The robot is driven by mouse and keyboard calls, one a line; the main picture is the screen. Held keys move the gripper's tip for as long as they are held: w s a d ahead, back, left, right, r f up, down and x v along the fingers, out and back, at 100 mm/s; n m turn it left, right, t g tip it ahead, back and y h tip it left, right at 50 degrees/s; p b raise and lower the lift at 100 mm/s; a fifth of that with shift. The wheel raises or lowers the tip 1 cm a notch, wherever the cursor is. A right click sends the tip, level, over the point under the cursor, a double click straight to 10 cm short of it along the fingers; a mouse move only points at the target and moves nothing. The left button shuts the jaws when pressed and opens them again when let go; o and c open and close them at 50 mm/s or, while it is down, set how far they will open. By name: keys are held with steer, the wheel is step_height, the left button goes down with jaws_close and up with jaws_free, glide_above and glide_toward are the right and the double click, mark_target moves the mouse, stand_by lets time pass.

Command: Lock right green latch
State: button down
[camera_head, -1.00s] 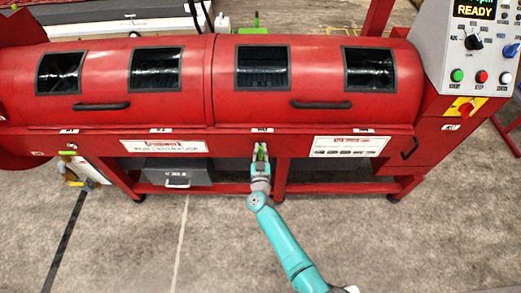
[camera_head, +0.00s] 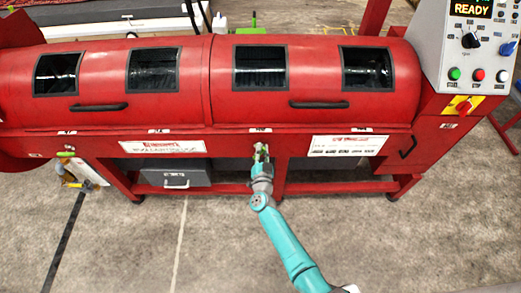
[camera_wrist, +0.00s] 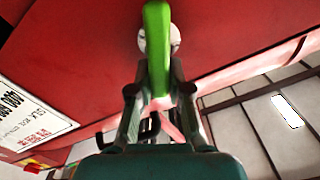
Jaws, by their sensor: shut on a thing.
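My gripper (camera_head: 261,152) is at the machine's front and shut on the green latch; in the wrist view my gripper (camera_wrist: 160,100) has a finger on each side of the handle. In the head view the fingers hide most of the latch.
A control panel (camera_head: 478,45) reading READY stands at the right. Two black lid handles (camera_head: 319,104) stick out above. White label plates (camera_head: 348,146) flank the latch. A grey box (camera_head: 176,177) sits under the machine. The concrete floor in front is clear.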

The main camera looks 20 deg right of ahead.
steer(key=m, duration=0.4)
steer(key=d+f+m, duration=0.1)
steer(key=m, duration=0.1)
steer(key=shift+s, duration=0.15)
steer(key=m, duration=0.3)
steer(key=f+m, duration=0.1)
steer(key=m, duration=0.2)
steer(key=shift+d+f, duration=0.1)
stand_by(0.5)
steer(key=c, duration=1.1)
jaws_free()
steer(key=v, duration=1.2)
